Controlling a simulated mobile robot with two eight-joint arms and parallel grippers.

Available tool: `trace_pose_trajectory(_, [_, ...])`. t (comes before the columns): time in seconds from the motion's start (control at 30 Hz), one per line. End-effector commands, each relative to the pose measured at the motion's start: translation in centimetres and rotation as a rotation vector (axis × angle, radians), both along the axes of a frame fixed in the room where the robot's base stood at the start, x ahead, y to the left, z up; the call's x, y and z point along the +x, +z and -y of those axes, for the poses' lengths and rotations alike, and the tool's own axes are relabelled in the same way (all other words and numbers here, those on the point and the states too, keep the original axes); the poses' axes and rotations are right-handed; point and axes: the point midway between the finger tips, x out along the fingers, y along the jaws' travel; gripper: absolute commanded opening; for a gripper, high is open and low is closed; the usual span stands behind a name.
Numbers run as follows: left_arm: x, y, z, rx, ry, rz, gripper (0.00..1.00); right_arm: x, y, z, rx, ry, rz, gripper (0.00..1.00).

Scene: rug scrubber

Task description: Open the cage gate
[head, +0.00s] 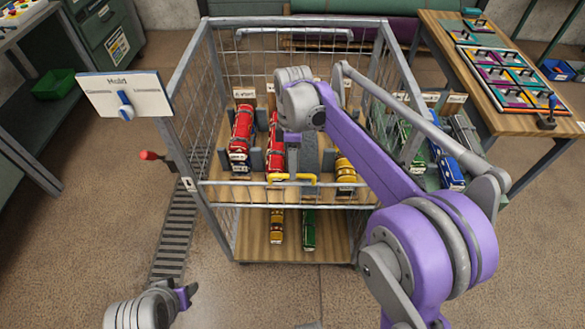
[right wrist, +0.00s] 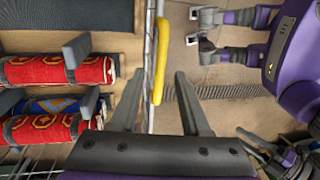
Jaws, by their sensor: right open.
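The wire cage (head: 207,192) stands in the middle of the head view, with a low gate at its front. A yellow handle (head: 300,177) sits on the gate's top rail; it also shows in the right wrist view (right wrist: 161,55). My right gripper (head: 293,165) reaches down at the handle, partly hidden by its own wrist in the head view. In the right wrist view its fingers (right wrist: 160,75) are open, and one end of the handle appears between them. My left gripper (head: 186,294) is low at the left, in front of the cage, open and apart from it.
A wooden table (head: 470,75) is at the right. A floor grate (head: 175,235) lies at the left; floor in front is clear.

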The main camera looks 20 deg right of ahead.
Motion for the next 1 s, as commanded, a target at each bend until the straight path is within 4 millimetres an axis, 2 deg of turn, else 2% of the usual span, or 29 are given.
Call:
trace_pose_trajectory(0.13, [-0.02, -0.13, 0.00, 0.000, 0.000, 0.000, 0.50, -0.24, -1.21, -0.08, 0.000, 0.000, 0.000, 0.47])
trace_pose_trajectory(0.43, [-0.01, -0.13, 0.00, 0.000, 0.000, 0.000, 0.50, -0.29, -1.45, -0.09, 0.000, 0.000, 0.000, 0.47])
trace_pose_trajectory(0.47, [-0.02, -0.13, 0.00, 0.000, 0.000, 0.000, 0.50, -0.28, -1.44, -0.09, 0.000, 0.000, 0.000, 0.45])
trace_pose_trajectory(0.7, [-0.02, -0.13, 0.00, 0.000, 0.000, 0.000, 0.50, -0.28, -1.43, -0.09, 0.000, -0.001, 0.000, 0.02])
trace_pose_trajectory(1.0, [-0.02, -0.13, 0.00, 0.000, 0.000, 0.000, 0.50, -0.28, -1.42, -0.08, 0.000, -0.001, 0.000, 0.00])
